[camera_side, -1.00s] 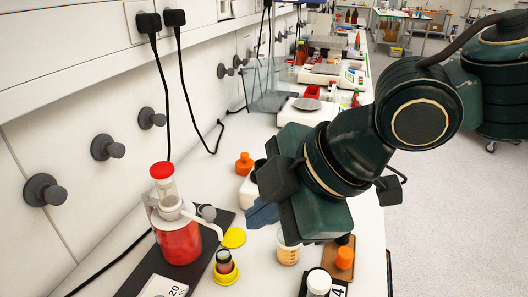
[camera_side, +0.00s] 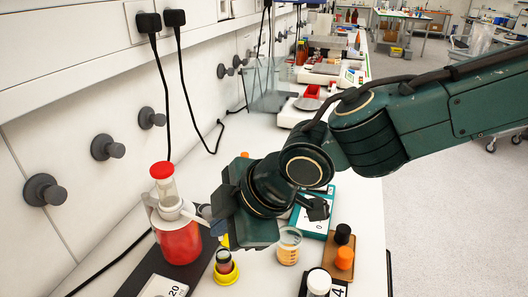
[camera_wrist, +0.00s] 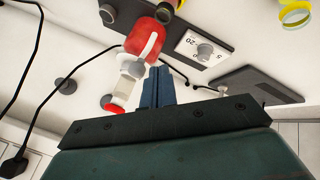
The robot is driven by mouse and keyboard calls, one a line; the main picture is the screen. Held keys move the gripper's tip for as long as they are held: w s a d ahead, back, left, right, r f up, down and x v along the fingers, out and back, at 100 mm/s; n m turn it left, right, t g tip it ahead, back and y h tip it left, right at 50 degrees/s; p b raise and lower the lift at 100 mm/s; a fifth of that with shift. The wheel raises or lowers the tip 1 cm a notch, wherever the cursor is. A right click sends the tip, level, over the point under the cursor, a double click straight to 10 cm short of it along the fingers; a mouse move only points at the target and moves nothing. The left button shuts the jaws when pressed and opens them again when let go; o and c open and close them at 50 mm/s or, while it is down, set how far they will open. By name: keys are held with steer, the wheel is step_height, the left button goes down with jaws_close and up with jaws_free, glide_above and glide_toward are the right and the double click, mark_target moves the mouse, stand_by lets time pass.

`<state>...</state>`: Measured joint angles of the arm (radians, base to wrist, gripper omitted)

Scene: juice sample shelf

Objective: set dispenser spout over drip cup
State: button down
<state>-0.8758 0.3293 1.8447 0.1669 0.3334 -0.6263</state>
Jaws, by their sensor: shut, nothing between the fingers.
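The dispenser (camera_side: 179,241) is a red bottle with a white head, a clear cylinder and a red cap. It stands upright on a dark base strip (camera_side: 150,270). A small yellow-rimmed cup (camera_side: 226,277) with a dark and red top, possibly the drip cup, stands right of the bottle. My gripper (camera_wrist: 157,72) is shut and empty, its blue fingers pointing at the dispenser beside the spout. I cannot tell whether they touch it. My wrist hides the fingers in the side view.
A beaker of amber liquid (camera_side: 289,246) stands right of my gripper, with a teal device (camera_side: 313,219) behind it. Wall knobs (camera_side: 45,189) jut out at left.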

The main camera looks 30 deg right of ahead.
steer(key=shift+w, duration=0.65)
steer(key=shift+w+d, duration=0.1)
steer(key=shift+d, duration=0.1)
steer(key=shift+w+d+n, duration=0.1)
steer(key=shift+d+n, duration=0.05)
steer(key=shift+n, duration=0.15)
steer(key=shift+w+d+y, duration=0.1)
steer(key=shift+d+y, duration=0.1)
steer(key=shift+y, duration=0.1)
steer(key=w+d+n+g+y, duration=0.1)
steer(key=w+d+n+g, duration=0.1)
steer(key=w+n, duration=0.3)
steer(key=w+d+n+g+y, duration=0.1)
steer(key=w+n+g, duration=0.3)
steer(key=w, duration=0.6)
steer(key=shift+w+d+n+y, duration=0.3)
steer(key=shift+w+d+n, duration=0.1)
steer(key=shift+d+n, duration=0.4)
steer(key=shift+w, duration=0.1)
stand_by(0.4)
